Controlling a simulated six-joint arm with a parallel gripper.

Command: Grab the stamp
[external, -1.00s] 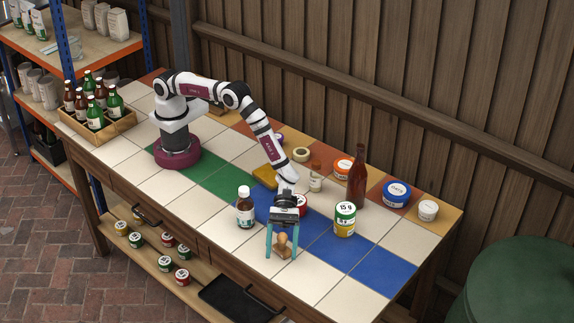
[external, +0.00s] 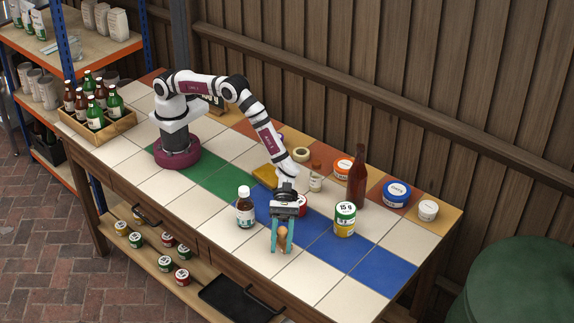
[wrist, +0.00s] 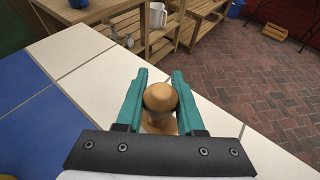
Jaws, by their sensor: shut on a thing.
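The stamp (external: 283,232) has a rounded light-wood handle. It stands upright on the white tiles near the table's front edge, and its lower part is partly hidden by the fingers. My gripper (external: 281,240) has its teal fingers closed on both sides of the stamp. In the wrist view the stamp's round knob (wrist: 160,97) sits between the two teal fingers of my gripper (wrist: 160,100), with the base partly hidden below it. I cannot tell whether the stamp is clear of the tiles.
A brown bottle with a white cap (external: 245,208) stands close to the left of my gripper. A green-and-yellow tin (external: 345,219) stands to the right, and a tall brown bottle (external: 357,178) is behind it. A red tin (external: 301,204) is just behind my gripper. The front right tiles are clear.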

